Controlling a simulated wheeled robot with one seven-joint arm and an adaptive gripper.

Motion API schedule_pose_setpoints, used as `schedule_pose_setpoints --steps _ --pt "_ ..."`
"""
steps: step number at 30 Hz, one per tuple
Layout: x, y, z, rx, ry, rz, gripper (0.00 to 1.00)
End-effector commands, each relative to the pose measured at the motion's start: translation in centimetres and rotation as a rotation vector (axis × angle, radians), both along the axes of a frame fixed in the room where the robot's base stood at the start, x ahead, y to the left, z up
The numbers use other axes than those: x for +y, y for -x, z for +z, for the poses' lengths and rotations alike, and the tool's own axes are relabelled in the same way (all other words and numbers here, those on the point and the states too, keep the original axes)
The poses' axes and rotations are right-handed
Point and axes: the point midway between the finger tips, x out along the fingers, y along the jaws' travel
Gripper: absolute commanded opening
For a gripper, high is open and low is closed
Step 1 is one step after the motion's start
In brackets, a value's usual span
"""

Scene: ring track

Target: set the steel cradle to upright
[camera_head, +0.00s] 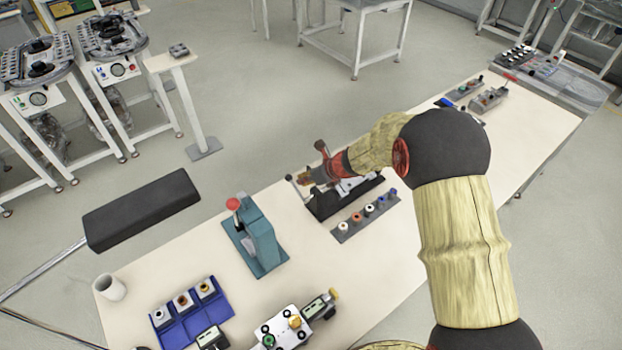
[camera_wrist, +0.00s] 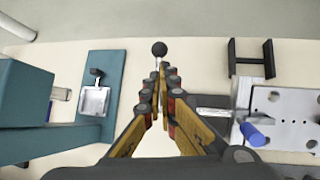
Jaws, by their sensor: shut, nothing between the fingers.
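The steel cradle appears to be the grey metal block with holes (camera_wrist: 285,112) at the right of the wrist view; a blue pin lies against its left side. In the head view, its silver part (camera_head: 352,186) sits over a black base (camera_head: 328,204), partly hidden by my arm. A black ball knob on a thin rod (camera_wrist: 159,48) is just beyond my fingertips. The knob also shows in the head view (camera_head: 289,178). My gripper (camera_wrist: 160,70) is shut and empty, its tips close to the rod; I cannot tell if they touch. The cradle's tilt is unclear.
A teal press (camera_head: 262,240) with a red knob stands to the left. A grey strip with several round pieces (camera_head: 365,216) lies in front of the base. A blue tray (camera_head: 190,312) and a white cup (camera_head: 110,287) are at the near left. The tabletop (camera_head: 200,255) has bare patches.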

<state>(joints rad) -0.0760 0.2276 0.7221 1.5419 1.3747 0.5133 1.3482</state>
Motion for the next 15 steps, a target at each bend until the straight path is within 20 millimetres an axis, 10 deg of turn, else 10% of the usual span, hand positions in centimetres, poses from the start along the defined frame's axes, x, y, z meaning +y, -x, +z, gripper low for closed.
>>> schedule_pose_setpoints --steps 15 --pt "0.61 -0.56 -0.86 -0.001 0.000 -0.001 0.00"
